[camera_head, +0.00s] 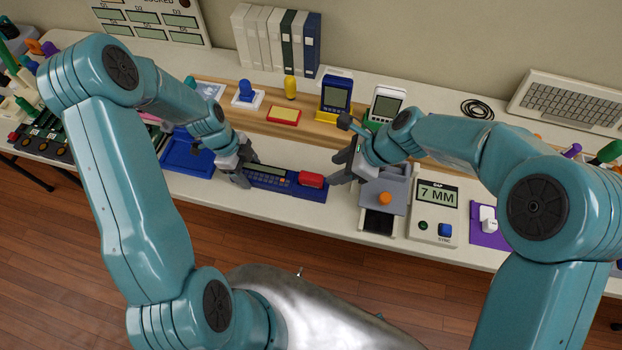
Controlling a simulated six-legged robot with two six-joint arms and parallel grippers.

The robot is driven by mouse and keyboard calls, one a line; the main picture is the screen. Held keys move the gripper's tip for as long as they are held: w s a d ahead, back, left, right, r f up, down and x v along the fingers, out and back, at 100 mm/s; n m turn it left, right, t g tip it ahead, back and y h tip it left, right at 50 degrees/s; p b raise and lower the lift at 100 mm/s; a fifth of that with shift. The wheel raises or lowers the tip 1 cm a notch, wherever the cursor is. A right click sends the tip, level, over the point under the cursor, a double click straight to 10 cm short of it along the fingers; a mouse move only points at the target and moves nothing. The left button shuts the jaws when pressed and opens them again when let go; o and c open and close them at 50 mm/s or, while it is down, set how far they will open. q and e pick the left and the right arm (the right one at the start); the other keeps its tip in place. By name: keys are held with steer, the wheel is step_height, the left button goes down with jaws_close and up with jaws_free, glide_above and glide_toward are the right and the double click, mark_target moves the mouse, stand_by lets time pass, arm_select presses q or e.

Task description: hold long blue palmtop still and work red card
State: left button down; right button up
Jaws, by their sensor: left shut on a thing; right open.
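The long blue palmtop (272,178) lies flat on the white bench in the middle, its screen and keys facing up. The red card (311,179) sits at the palmtop's right end. My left gripper (240,174) is shut on the palmtop's left end. My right gripper (340,172) is open, just to the right of the red card and apart from it. Its fingers point left toward the card. How deep the card sits in the palmtop cannot be told.
A blue tray (184,160) lies left of the palmtop. A grey box with an orange knob (384,198) and a gauge reading 7 MM (437,196) stand to the right. Behind, a wooden shelf (330,133) holds a blue handheld (335,97) and a white handheld (386,104).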

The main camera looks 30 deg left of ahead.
mark_target(319, 178)
steer(key=x, duration=0.8)
steer(key=shift+a+f, duration=0.2)
steer(key=shift+f, duration=0.15)
jaws_close()
